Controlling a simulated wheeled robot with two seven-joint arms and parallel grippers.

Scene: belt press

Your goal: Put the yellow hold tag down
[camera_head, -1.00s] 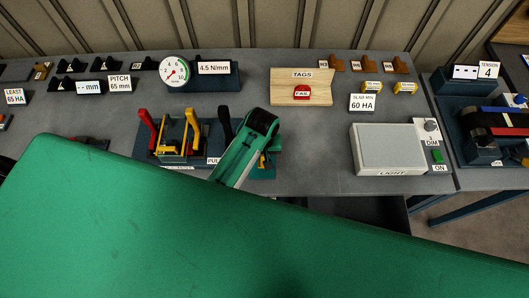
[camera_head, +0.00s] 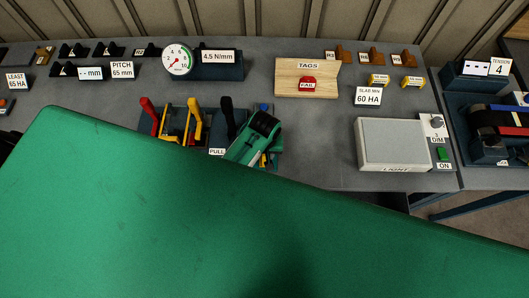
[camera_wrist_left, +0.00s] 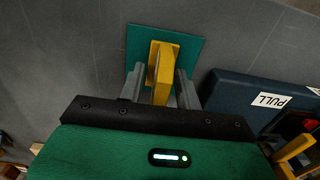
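The yellow tag (camera_wrist_left: 163,75) stands upright over a teal square plate (camera_wrist_left: 192,45) in the left wrist view. Its lettering does not show. My left gripper (camera_wrist_left: 159,82) has its two grey fingers on either side of the tag, with narrow gaps visible beside it, so it looks open. In the head view my left gripper (camera_head: 262,138) is low over the bench, right of the levers; its fingers are mostly hidden. My right gripper is not in view.
A dark block labelled PULL (camera_wrist_left: 262,98) is close to the right of the fingers. Red and yellow levers (camera_head: 170,120) stand left of the gripper. Behind are a gauge (camera_head: 178,60) and a wooden TAGS board (camera_head: 290,80) with a red FAIL tag. A light box (camera_head: 393,143) is at right.

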